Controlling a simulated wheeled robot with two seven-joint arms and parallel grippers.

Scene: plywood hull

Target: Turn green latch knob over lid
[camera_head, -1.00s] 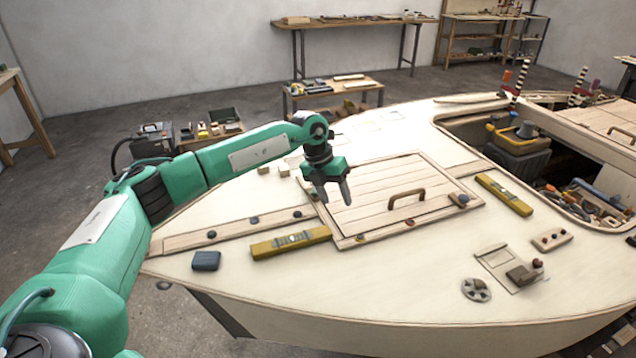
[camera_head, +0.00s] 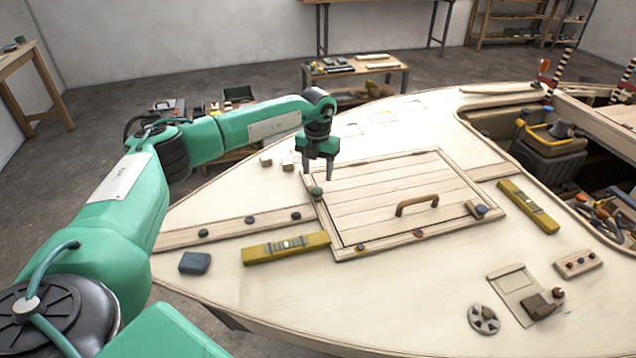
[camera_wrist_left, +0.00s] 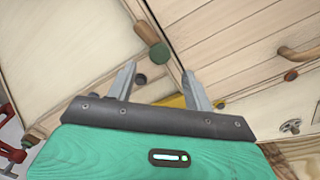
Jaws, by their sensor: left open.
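The planked wooden lid (camera_head: 385,200) with a brown handle (camera_head: 417,203) lies in its frame on the pale hull deck. The green latch knob (camera_head: 317,192) is at the lid's left edge; in the left wrist view it (camera_wrist_left: 160,53) sits on the end of a short brown latch piece (camera_wrist_left: 145,31). My left gripper (camera_head: 319,174) is open and points down just above the green knob. In the left wrist view the knob shows between and a little beyond the fingertips (camera_wrist_left: 158,68); I see no contact. My right gripper is out of view.
Yellow levels lie left (camera_head: 262,251) and right (camera_head: 528,205) of the lid. A dark block (camera_head: 194,263) is at front left. The open cockpit (camera_head: 500,122) is at right.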

